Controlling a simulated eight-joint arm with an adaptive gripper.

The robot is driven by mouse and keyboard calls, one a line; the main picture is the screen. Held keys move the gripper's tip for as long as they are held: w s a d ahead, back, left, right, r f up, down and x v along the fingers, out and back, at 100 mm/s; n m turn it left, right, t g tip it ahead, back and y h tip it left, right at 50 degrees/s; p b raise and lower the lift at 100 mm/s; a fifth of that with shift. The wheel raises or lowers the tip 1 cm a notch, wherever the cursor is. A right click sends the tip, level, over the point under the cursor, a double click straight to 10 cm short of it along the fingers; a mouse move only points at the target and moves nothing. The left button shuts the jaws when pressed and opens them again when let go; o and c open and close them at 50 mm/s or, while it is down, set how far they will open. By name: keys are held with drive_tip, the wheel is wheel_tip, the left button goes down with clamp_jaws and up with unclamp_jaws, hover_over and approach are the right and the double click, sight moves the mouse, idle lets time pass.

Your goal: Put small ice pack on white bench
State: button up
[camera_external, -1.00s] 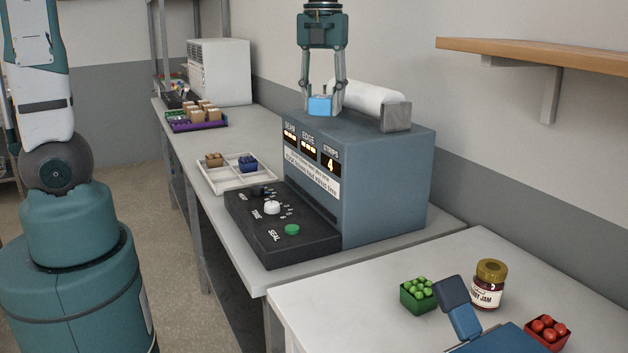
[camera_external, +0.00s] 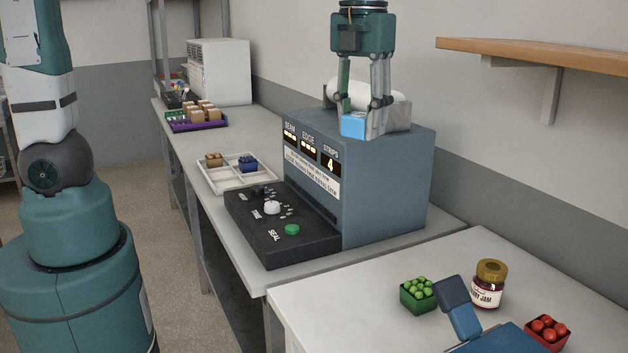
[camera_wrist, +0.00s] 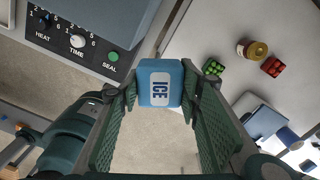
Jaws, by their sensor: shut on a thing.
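The small ice pack (camera_wrist: 148,84) is a light blue block with a white label reading ICE. My gripper (camera_external: 366,128) is shut on it, and the fingers press on its two sides in the wrist view. In the external view the ice pack (camera_external: 353,124) hangs in front of the sealing machine's upper part. The white bench (camera_external: 330,296) is at the lower right of the external view. In the wrist view the white bench (camera_wrist: 205,42) is to the right of the ice pack, which is held in the air.
A sealing machine (camera_external: 385,190) with a control panel stands on the grey counter. On the white bench are a green box of green fruit (camera_external: 419,294), a jam jar (camera_external: 488,285), a red box of tomatoes (camera_external: 546,333) and a blue device (camera_external: 500,340). The bench's left part is clear.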

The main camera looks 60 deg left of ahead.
drive_tip(key=s+d+m, duration=0.3)
drive_tip(key=s+d, duration=0.2)
drive_tip(key=d, duration=0.8)
drive_tip(key=m, duration=0.2)
hover_over(361, 336)
wheel_tip(361, 336, down, 17)
drive_tip(key=shift+f, duration=0.55)
drive_tip(key=shift+f, duration=2.9)
drive_tip(key=shift+f, duration=0.15)
drive_tip(key=shift+f, duration=1.9)
drive_tip(key=shift+f+b, duration=0.2)
drive_tip(key=shift+b, duration=0.15)
